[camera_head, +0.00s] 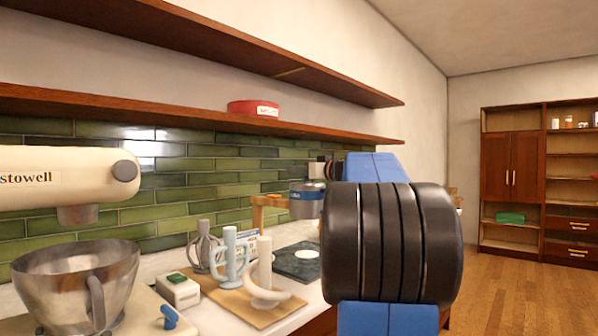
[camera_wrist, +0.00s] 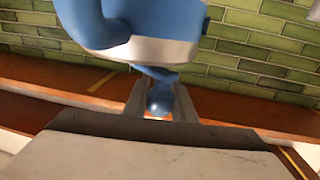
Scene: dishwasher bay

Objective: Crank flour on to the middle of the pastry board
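A metal flour sifter with a blue band (camera_head: 306,203) is held up above the counter, partly hidden behind my arm. Below it lies a dark pastry board (camera_head: 288,268) with a white round patch (camera_head: 307,253) near its middle; I cannot tell whether this is flour or a mark. In the wrist view a large blue and white body (camera_wrist: 150,45), which seems to be the sifter, fills the top. My gripper (camera_wrist: 160,103) has its two fingers closed around a small shiny blue knob (camera_wrist: 160,98) beneath that body.
A stand mixer with a steel bowl (camera_head: 80,285) stands at the left. A small white and green box (camera_head: 178,291) and several pale mug-tree-like pieces on a wooden board (camera_head: 235,305) stand between. Shelves (camera_head: 180,112) run above, one with a red tin (camera_head: 253,108).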

